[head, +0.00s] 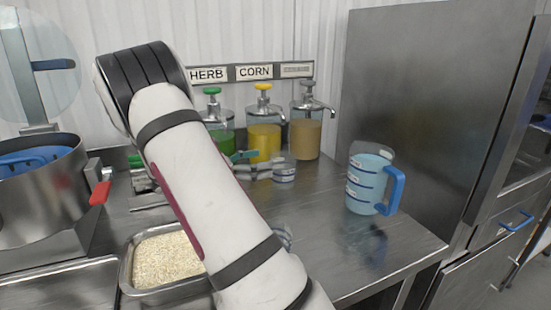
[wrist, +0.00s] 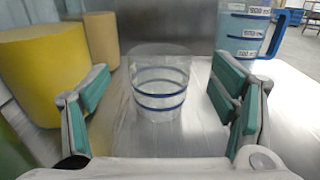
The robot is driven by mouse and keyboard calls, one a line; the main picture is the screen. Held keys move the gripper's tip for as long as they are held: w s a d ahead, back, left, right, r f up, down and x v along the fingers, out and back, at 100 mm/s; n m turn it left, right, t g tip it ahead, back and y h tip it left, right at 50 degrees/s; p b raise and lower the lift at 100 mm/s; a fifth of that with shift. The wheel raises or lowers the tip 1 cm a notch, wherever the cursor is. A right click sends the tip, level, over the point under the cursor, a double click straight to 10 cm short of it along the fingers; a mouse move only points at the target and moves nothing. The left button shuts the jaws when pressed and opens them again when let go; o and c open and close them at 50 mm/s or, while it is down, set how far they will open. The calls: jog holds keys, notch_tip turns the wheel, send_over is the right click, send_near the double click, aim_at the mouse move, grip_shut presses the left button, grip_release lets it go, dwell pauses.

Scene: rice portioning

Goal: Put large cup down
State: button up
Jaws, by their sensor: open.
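A clear cup (wrist: 161,92) with blue rings stands upright on the steel counter (head: 325,222). It also shows in the head view (head: 284,173), in front of the dispensers. I cannot tell for sure that it is the large cup. My gripper (wrist: 162,82) is open and empty, with teal finger pads on either side of the cup and visible gaps to it. In the head view my gripper (head: 254,164) is just left of the cup and partly hidden by my arm.
A blue-handled jug (head: 361,186) of pale blue liquid stands to the right. Green, yellow (head: 264,140) and tan (head: 305,138) pump dispensers line the back. A rice tray (head: 127,275) and a steel pot (head: 40,205) are at the left. Another clear item (head: 284,237) is partly hidden by my arm.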

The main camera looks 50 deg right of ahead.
jog(key=shift+v, duration=2.35)
jog(key=s+a+r+m+t+y, duration=0.1)
jog(key=s+a+m+t+y, duration=0.4)
jog(key=s+a, duration=0.8)
jog(key=s+a+r+m+t+y, duration=0.1)
jog(key=s+a+m+t+y, duration=0.5)
jog(key=s+a+y, duration=0.4)
jog(key=s+a, duration=0.4)
jog(key=a, duration=0.4)
jog(key=shift+r+m+y, duration=0.3)
jog(key=shift+r+m, duration=0.05)
jog(key=shift+m, duration=0.05)
jog(key=shift+a, duration=0.15)
